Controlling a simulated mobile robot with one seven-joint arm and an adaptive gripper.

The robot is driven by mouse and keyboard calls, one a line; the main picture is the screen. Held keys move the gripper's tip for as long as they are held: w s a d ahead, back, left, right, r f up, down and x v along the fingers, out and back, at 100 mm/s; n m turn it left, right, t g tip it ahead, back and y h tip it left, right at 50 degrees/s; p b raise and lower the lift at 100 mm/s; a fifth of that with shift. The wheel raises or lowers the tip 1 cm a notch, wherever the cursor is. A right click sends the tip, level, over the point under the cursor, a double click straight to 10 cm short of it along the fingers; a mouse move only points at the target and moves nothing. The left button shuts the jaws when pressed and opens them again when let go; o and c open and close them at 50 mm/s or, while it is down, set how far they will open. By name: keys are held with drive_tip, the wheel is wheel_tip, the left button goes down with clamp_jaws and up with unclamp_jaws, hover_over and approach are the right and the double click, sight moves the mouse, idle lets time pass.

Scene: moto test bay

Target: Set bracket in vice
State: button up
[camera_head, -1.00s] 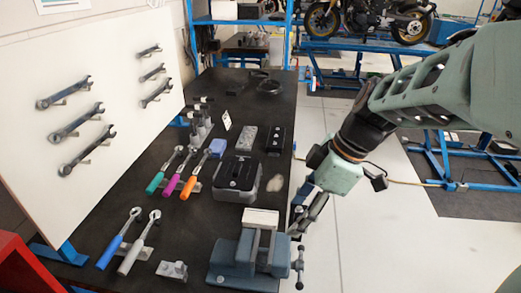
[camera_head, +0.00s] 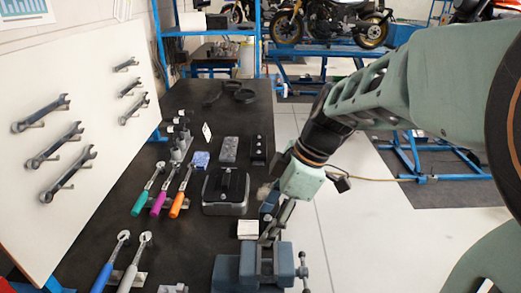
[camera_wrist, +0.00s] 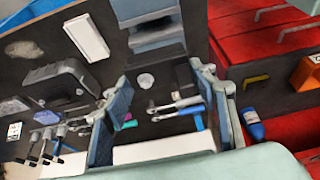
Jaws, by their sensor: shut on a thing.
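The blue-grey vice (camera_head: 228,272) stands at the near right edge of the bench, with its handle at its right side. It also shows at the top of the wrist view (camera_wrist: 155,38). My gripper (camera_head: 268,234) points down at the vice's far side, its fingers overlapping the jaw area in the head view. In the wrist view the two blue-grey fingers (camera_wrist: 168,110) stand apart. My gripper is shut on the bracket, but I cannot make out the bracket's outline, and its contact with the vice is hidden.
A white block (camera_head: 248,229) lies just beyond the vice. A black-topped grey unit (camera_head: 226,190) stands farther back. Ratchets (camera_head: 107,262) and a small grey block (camera_head: 172,288) lie to the left. A white wrench panel (camera_head: 85,110) borders the bench.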

wheel_tip(320, 180, down, 4)
drive_tip(key=b, duration=0.2)
drive_tip(key=shift+f+b, duration=0.2)
drive_tip(key=shift+b, duration=0.1)
drive_tip(key=shift+f+b, duration=0.7)
drive_tip(key=shift+b, duration=0.05)
drive_tip(key=shift+b, duration=0.6)
idle(0.4)
drive_tip(key=shift+f+b, duration=2.15)
drive_tip(key=shift+b, duration=0.1)
drive_tip(key=o, duration=1.4)
drive_tip(key=d+r, duration=0.3)
drive_tip(key=d, duration=1)
drive_tip(key=shift+s, duration=0.25)
drive_tip(key=shift+d, duration=0.1)
